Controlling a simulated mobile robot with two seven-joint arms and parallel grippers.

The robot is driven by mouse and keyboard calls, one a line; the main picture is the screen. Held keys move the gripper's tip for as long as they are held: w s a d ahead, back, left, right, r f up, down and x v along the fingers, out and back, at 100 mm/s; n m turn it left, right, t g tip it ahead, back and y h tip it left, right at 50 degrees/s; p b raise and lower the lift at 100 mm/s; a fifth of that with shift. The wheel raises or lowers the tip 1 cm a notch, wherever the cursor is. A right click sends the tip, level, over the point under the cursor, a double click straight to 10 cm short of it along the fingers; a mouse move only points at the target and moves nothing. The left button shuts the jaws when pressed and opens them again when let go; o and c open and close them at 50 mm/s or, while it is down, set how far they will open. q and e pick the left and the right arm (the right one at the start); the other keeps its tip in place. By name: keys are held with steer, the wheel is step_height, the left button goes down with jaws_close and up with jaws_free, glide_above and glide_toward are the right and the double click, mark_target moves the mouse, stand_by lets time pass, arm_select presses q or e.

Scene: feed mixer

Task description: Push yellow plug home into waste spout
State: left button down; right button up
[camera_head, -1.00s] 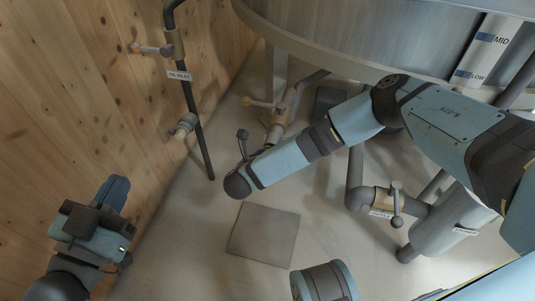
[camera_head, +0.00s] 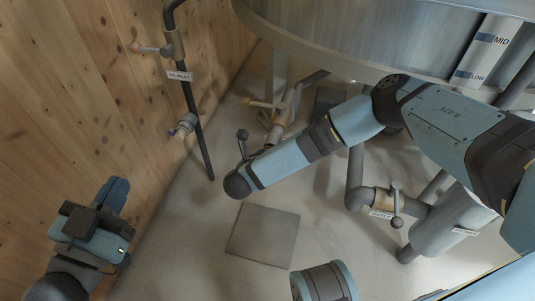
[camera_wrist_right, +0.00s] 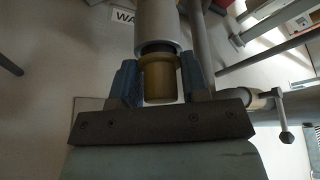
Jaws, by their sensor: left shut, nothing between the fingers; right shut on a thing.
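The yellow plug (camera_wrist_right: 160,80) shows in the right wrist view as a brass-yellow cylinder with a wider collar. It stands in line with the grey pipe end of the waste spout (camera_wrist_right: 157,22). A dark band lies between collar and pipe; I cannot tell how deep the plug sits. My right gripper (camera_wrist_right: 159,62) is shut on the plug, one blue finger on each side. I cannot make this gripper out in the head view. My left gripper (camera_head: 114,192) is shut and empty at the lower left, beside the wooden wall.
A label reading "WA" (camera_wrist_right: 123,18) is beside the spout. A valve with a lever (camera_wrist_right: 277,98) is to the right. The head view shows an outlet valve (camera_head: 394,203), a wall pipe (camera_head: 192,105), a large metal tank (camera_head: 350,38) and a square floor plate (camera_head: 263,235).

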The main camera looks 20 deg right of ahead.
steer(key=shift+w+d+r, duration=0.2)
steer(key=shift+w+r, duration=0.05)
steer(key=shift+w, duration=0.05)
steer(key=o, duration=1.1)
arm_select(q)
steer(key=shift+d+r, duration=0.15)
arm_select(e)
steer(key=shift+f, duration=0.1)
steer(key=shift+s+a, duration=0.35)
arm_select(q)
steer(key=shift+s+d+r+n+g+y+p, duration=0.2)
steer(key=shift+s+n+p, duration=0.45)
steer(key=shift+p, duration=0.7)
steer(key=shift+s+d+r+n+g+y+p, duration=0.15)
steer(key=shift+s+d+r+n+g+p, duration=0.15)
steer(key=shift+n+p, duration=0.8)
steer(key=shift+s+d+r+n+g+y+p, duration=0.15)
steer(key=shift+s+d+n+p, duration=0.3)
steer(key=shift+p, duration=1.1)
arm_select(e)
steer(key=v, duration=1.3)
arm_select(q)
steer(key=shift+a, duration=0.15)
